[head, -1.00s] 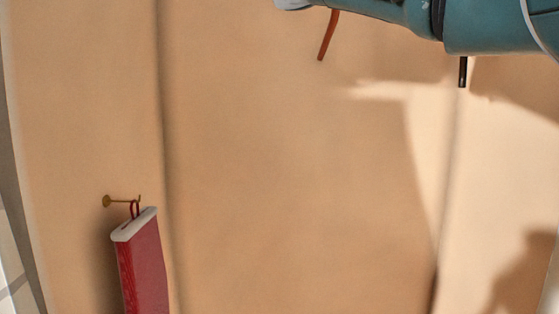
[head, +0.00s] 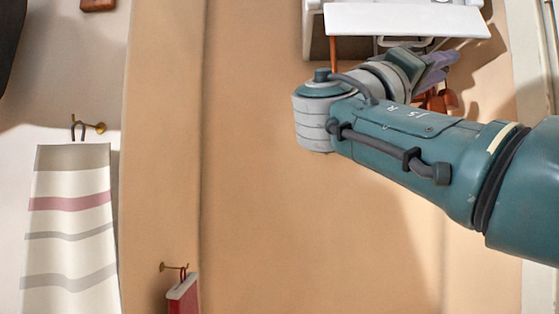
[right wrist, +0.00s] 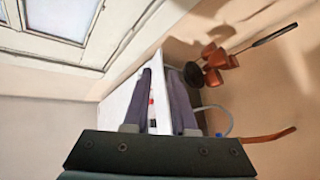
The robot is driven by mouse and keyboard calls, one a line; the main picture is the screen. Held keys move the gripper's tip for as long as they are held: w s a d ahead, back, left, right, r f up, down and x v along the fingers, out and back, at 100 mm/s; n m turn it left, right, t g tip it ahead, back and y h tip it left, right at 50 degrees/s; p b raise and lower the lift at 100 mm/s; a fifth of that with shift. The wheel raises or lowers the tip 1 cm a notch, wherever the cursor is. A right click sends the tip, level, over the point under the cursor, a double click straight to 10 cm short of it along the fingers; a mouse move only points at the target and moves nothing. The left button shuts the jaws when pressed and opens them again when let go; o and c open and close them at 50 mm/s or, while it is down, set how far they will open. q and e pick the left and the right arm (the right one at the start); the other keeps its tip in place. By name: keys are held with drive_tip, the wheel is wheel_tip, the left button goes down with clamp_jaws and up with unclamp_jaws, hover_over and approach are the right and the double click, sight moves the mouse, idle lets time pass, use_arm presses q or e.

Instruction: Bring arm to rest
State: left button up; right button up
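My right arm reaches in from the right in the head view, bent at a grey and teal joint. My right gripper (head: 440,66) is at its far end, under a white wall unit and partly hidden by the wrist. In the right wrist view its two grey-purple fingers (right wrist: 159,72) stand apart. A white surface with small red marks (right wrist: 151,100) shows between and beyond them. I see nothing held. My left gripper is not in view.
The white wall unit (head: 405,19) is close above the right wrist. Copper-coloured utensils (right wrist: 216,60) hang beside the gripper. A striped towel (head: 68,230) and a red book-like item (head: 184,296) hang on hooks at left. Bare tan wall fills the middle.

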wheel_tip(320, 180, down, 10)
drive_tip(key=d+n+g+y+p, duration=0.1)
drive_tip(key=d+n+y+p, duration=0.2)
drive_tip(key=y+p, duration=0.45)
drive_tip(key=s+f+n+g+y+p, duration=0.1)
drive_tip(key=s+f+g+y+p, duration=0.3)
drive_tip(key=s+f+p, duration=0.6)
use_arm(q)
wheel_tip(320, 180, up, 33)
drive_tip(key=p, duration=1.4)
use_arm(e)
drive_tip(key=s+a+r+n+y, duration=0.1)
drive_tip(key=s+a+r+y, duration=0.1)
drive_tip(key=s, duration=0.5)
drive_tip(key=s+a+r+g+y, duration=0.1)
drive_tip(key=s+a+r+y, duration=0.1)
drive_tip(key=s, duration=0.6)
drive_tip(key=s+a+r+n+g+y, duration=0.1)
drive_tip(key=s+a+r+y, duration=0.1)
drive_tip(key=s+y, duration=0.3)
drive_tip(key=s+r, duration=0.1)
drive_tip(key=s, duration=0.1)
drive_tip(key=shift+s+r+n, duration=0.3)
drive_tip(key=shift+s, duration=0.1)
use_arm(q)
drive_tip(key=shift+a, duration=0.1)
use_arm(e)
drive_tip(key=shift+o, duration=0.2)
